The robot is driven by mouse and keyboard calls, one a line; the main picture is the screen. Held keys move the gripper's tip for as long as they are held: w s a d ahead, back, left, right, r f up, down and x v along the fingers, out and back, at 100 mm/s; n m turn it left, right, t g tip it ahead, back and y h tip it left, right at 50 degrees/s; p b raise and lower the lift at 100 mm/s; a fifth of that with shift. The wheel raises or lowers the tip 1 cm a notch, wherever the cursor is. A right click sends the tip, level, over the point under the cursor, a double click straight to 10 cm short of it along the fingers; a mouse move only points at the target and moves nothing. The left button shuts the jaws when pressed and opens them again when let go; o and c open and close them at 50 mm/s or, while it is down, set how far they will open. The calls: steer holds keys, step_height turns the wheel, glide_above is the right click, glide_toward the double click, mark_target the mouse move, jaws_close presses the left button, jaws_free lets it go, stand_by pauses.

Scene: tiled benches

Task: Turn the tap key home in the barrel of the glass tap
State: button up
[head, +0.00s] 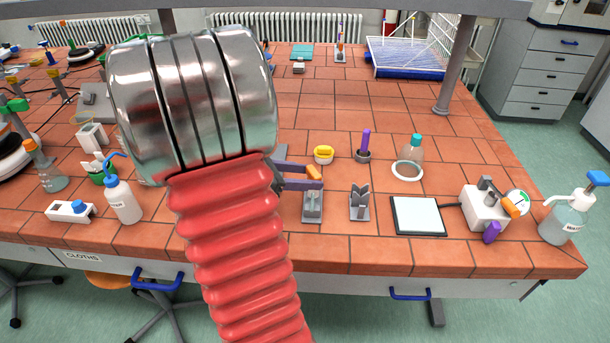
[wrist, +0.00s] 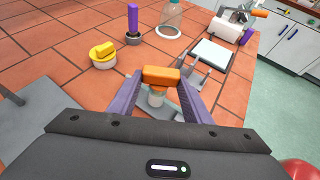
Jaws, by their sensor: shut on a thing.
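An orange tap key (wrist: 161,75) is held crosswise between the purple fingertips of my gripper (wrist: 160,84). A pale, roughly cylindrical part (wrist: 157,97) shows directly under the key; I cannot tell whether it is the key's plug or the tap's barrel. In the head view the orange key (head: 314,172) shows at the tips of my gripper (head: 317,178), just above and behind a small grey stand (head: 312,207). My forearm hides part of this area. No clear glass tap body can be made out in either view.
A forked grey stand (head: 360,204) is just right. A white plate (head: 417,215) and white device (head: 480,209) stand right.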

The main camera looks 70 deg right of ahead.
steer(key=shift+f, duration=0.8)
steer(key=o, duration=0.6)
steer(key=c, duration=0.5)
steer(key=shift+w+d+m+g+y, duration=0.2)
steer(key=shift+m+g+y, duration=0.4)
steer(key=shift+m+y, duration=0.4)
steer(key=shift+w+d+m+g+y, duration=0.1)
steer(key=shift+d+m+g+y, duration=0.1)
steer(key=shift+m+g+y, duration=0.6)
steer(key=shift+c, duration=0.2)
steer(key=shift+m+y, duration=0.8)
steer(key=shift+d, duration=0.1)
